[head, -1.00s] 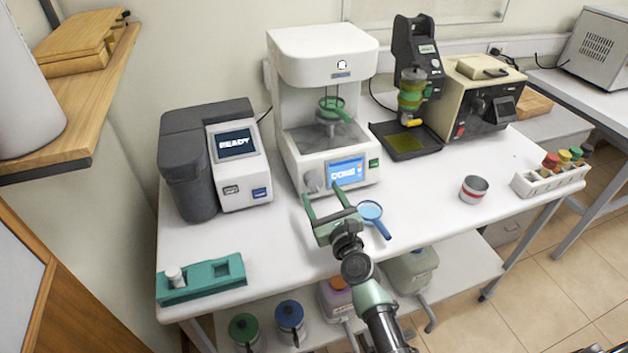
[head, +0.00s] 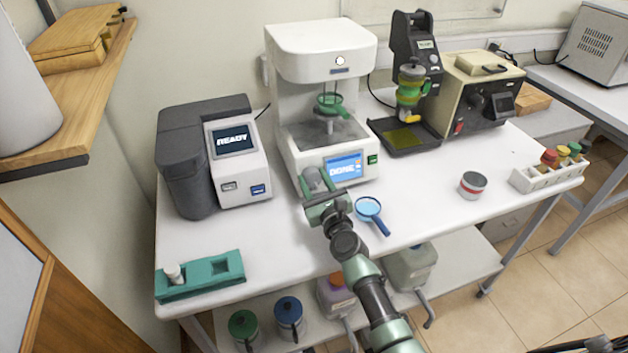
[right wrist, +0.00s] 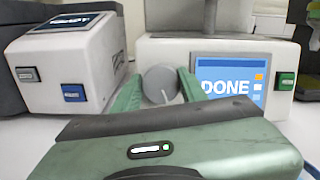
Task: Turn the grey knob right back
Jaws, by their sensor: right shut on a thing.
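The grey knob (head: 315,180) is on the front of the white machine (head: 322,50), left of its blue screen reading DONE (head: 345,168). In the right wrist view the knob (right wrist: 160,84) shows a pale pointer line slanting toward its lower right. My right gripper (head: 317,181) is at the machine's front, its green fingers on either side of the knob and shut on it. The fingers (right wrist: 158,90) flank the knob in the right wrist view too. My left gripper is not in view.
A magnifying glass (head: 369,209) lies just right of my right gripper. A grey and white device reading READY (head: 234,142) stands to the left. A teal holder (head: 200,277) sits at the table's front left. A small tin (head: 472,185) stands to the right.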

